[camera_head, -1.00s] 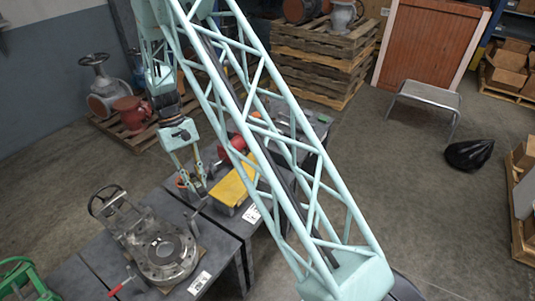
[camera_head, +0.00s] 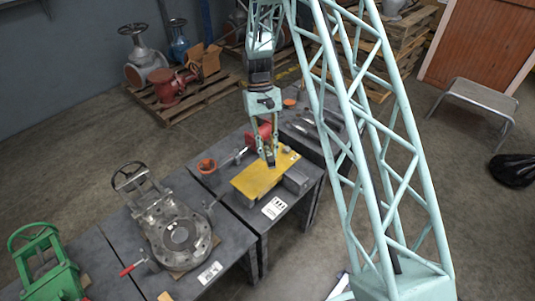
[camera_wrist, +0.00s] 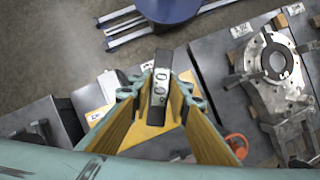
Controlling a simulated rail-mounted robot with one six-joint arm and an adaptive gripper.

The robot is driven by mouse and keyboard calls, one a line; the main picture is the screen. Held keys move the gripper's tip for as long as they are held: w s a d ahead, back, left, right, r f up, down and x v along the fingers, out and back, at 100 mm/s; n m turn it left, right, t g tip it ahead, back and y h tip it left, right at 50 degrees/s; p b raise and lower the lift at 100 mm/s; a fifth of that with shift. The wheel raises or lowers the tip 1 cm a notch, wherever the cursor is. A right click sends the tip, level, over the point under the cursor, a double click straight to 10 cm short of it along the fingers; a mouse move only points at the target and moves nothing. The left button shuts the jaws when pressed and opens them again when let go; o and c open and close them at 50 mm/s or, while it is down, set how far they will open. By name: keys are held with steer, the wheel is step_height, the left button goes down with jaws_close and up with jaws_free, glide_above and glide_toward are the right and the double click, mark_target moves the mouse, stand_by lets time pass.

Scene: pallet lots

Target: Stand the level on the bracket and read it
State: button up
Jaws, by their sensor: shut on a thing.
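My gripper (camera_head: 270,156) is shut on the level, a small dark bar (camera_wrist: 160,88) with two pale round windows, seen between the fingers in the wrist view. In the head view the fingertips are over a yellow, flat-topped piece (camera_head: 257,181), likely the bracket, on the dark table. Yellow also shows below the level in the wrist view (camera_wrist: 150,133). I cannot tell whether the level touches it. The level itself is mostly hidden by the fingers in the head view.
A grey block (camera_head: 297,180) stands against the yellow piece. An orange pot (camera_head: 207,166) and a red thing (camera_head: 264,131) are close by. A round flanged valve (camera_head: 178,235) and a green frame (camera_head: 47,266) stand on the tables to the left.

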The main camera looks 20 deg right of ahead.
steer(key=shift+d+f, duration=0.1)
steer(key=shift+d+f+n+h+b, duration=0.35)
steer(key=shift+d+n, duration=0.1)
steer(key=shift+n, duration=0.25)
steer(key=w+d+f+n+t+h+b, duration=0.1)
steer(key=w+d+f+n+h+b, duration=0.2)
steer(key=n, duration=0.6)
steer(key=n+t+b, duration=0.4)
steer(key=n+t, duration=0.2)
steer(key=n, duration=0.8)
glide_above(266, 168)
steer(key=s+a, duration=0.1)
steer(key=shift+a+f, duration=0.1)
steer(key=shift+f, duration=2.05)
steer(key=shift+f+b, duration=2.75)
steer(key=shift+f, duration=0.3)
steer(key=shift+f+b, duration=0.35)
steer(key=shift+f, duration=0.05)
